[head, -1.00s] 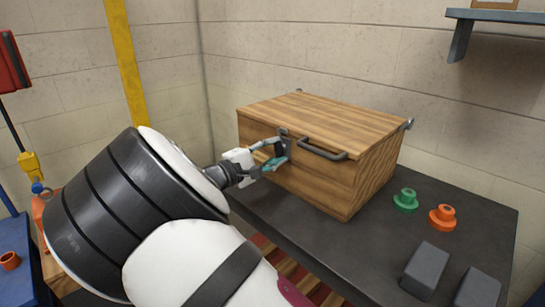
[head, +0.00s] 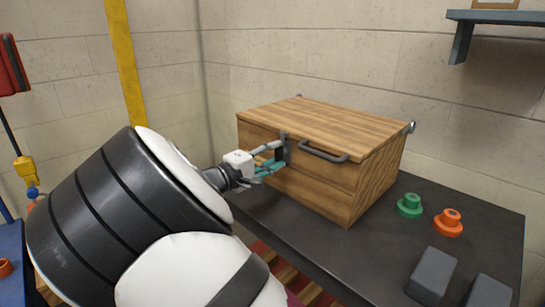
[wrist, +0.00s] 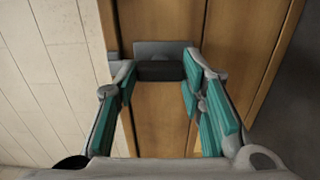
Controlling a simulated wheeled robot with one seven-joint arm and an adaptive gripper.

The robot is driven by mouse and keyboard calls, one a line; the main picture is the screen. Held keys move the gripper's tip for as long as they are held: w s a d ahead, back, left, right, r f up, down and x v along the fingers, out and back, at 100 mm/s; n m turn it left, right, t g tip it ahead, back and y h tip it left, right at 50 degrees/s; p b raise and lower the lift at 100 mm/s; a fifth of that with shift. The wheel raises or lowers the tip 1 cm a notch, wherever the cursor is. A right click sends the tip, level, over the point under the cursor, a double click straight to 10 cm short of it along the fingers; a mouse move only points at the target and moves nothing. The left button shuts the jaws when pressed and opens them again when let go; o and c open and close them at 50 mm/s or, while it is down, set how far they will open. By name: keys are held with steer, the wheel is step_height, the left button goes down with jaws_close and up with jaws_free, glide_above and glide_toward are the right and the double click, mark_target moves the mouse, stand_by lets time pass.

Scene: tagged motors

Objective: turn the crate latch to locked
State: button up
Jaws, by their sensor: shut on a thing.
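The wooden crate (head: 310,185) stands closed on the dark bench top. My gripper (head: 277,157) reaches in from the left and is shut on the latch. In the wrist view the dark latch block (wrist: 160,70) sits between the two teal-padded fingers of my gripper (wrist: 158,82), with a grey plate behind it. The fingers partly hide the latch in the head view, so I cannot tell its exact angle.
A dark handle (head: 323,153) juts from the crate front, close right of the latch. A green flanged part (head: 409,207), an orange one (head: 448,224) and grey blocks (head: 432,274) stand on the bench (head: 370,240) at right. A wall shelf (head: 500,16) is upper right.

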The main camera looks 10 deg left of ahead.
steer(key=o, duration=1.1)
steer(key=shift+o, duration=0.2)
steer(key=v, duration=1.2)
